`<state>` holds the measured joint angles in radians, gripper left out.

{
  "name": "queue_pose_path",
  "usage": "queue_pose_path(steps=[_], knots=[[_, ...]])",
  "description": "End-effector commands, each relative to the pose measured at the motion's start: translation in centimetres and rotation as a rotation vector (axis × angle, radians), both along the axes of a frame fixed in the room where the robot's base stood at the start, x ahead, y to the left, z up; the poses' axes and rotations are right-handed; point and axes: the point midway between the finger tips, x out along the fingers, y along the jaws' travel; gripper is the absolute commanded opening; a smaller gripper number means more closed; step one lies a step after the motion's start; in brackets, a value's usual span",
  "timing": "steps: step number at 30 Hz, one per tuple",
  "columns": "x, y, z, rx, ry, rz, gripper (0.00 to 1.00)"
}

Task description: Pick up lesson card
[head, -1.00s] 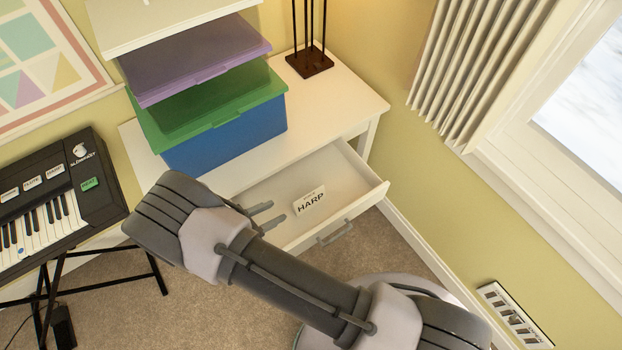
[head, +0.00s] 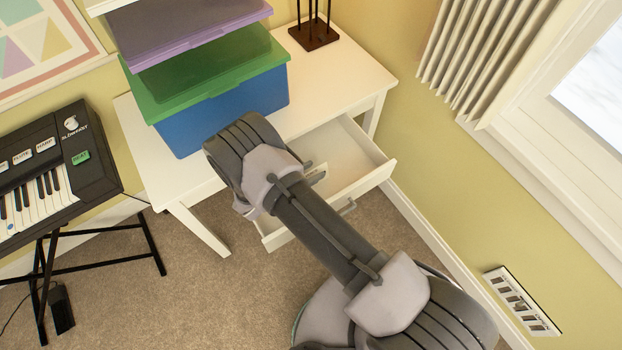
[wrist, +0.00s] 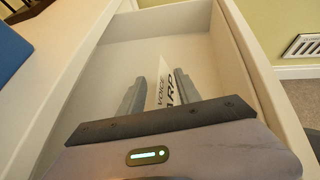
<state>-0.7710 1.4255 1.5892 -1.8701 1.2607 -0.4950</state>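The lesson card is white with dark lettering, "VOICE" and part of "HARP". In the wrist view the card (wrist: 163,84) shows between the two grey fingers of my gripper (wrist: 158,86). The fingers stand apart, and I see no clear contact with the card. The card is in the open white drawer (wrist: 225,45); the fingers hide part of it. In the head view my arm hides the card, and only a bit of my gripper (head: 317,173) shows over the drawer (head: 372,162).
A white desk (head: 345,75) carries a blue box (head: 225,110) with a green lid, with a purple box above, and a dark stand (head: 314,35). A keyboard (head: 45,180) on a black stand is at left. Carpet lies in front.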

Motion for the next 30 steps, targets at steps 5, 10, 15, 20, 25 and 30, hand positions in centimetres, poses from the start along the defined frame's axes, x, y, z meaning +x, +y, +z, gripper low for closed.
queue_pose_path(steps=[5, 10, 15, 20, 25, 30], knots=[[0.0, 0.0, 0.1, 0.000, 0.000, 0.000, 0.32], [0.0, 0.0, 0.1, 0.000, 0.000, 0.000, 0.00], [0.0, 0.0, 0.1, 0.000, 0.000, 0.000, 0.00], [0.0, 0.0, 0.1, 0.000, 0.000, 0.000, 0.00], [0.0, 0.1, 3.1, 0.002, -0.002, 0.000, 0.00], [0.0, 0.1, 7.7, 0.000, -0.002, 0.000, 0.00]])
